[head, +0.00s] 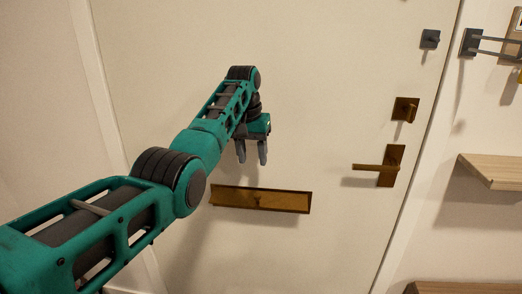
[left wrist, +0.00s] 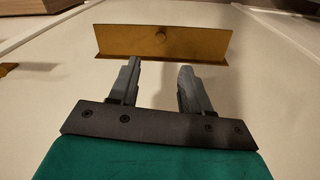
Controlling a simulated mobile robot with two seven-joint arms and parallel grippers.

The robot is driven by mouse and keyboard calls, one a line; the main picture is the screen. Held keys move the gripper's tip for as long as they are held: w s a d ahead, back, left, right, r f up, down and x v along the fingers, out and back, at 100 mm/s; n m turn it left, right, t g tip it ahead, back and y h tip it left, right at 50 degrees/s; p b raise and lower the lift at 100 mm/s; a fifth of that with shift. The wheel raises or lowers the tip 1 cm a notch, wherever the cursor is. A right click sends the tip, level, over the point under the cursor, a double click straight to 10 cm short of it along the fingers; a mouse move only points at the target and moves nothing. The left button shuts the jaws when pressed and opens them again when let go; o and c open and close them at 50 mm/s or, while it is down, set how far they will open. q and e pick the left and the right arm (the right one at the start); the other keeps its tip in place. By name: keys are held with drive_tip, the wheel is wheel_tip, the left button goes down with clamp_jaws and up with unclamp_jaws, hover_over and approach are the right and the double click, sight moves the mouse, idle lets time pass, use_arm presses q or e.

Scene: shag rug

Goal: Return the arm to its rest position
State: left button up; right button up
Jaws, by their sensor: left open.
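My left arm (head: 100,225), green and black, reaches from the lower left toward a white door (head: 310,80) in the head view. My left gripper (head: 252,153) points downward in front of the door, above a brass mail slot plate (head: 261,199). Its two grey fingers are apart with nothing between them. In the left wrist view the open left gripper (left wrist: 157,85) shows with the brass plate (left wrist: 165,43) beyond the fingertips. I cannot tell the exact gap between fingers and door. My right gripper is not in view.
A brass lever handle (head: 378,166) and a brass lock (head: 405,110) sit on the door's right side. A wooden shelf (head: 492,170) juts out at the right, with another wooden surface (head: 465,287) below. A dark wall bracket (head: 471,42) is at upper right.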

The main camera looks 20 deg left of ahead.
use_arm(q)
drive_tip(key=s+d+f+m+t+y, duration=0.1)
drive_tip(key=s+f, duration=0.7)
drive_tip(key=f, duration=0.3)
drive_tip(key=s+f, duration=0.8)
drive_tip(key=f, duration=0.2)
drive_tip(key=s+d+r+m+t, duration=0.1)
drive_tip(key=s+d, duration=0.1)
drive_tip(key=s, duration=1)
drive_tip(key=s+d+r+m+t, duration=0.1)
drive_tip(key=s+d, duration=0.1)
drive_tip(key=s, duration=1.1)
drive_tip(key=w+d+f+t+h+p, duration=0.2)
drive_tip(key=w+d+f+t, duration=0.1)
drive_tip(key=w+f+t, duration=0.3)
drive_tip(key=shift+w+f+t, duration=0.25)
drive_tip(key=shift+w+t, duration=0.15)
drive_tip(key=shift+w, duration=0.35)
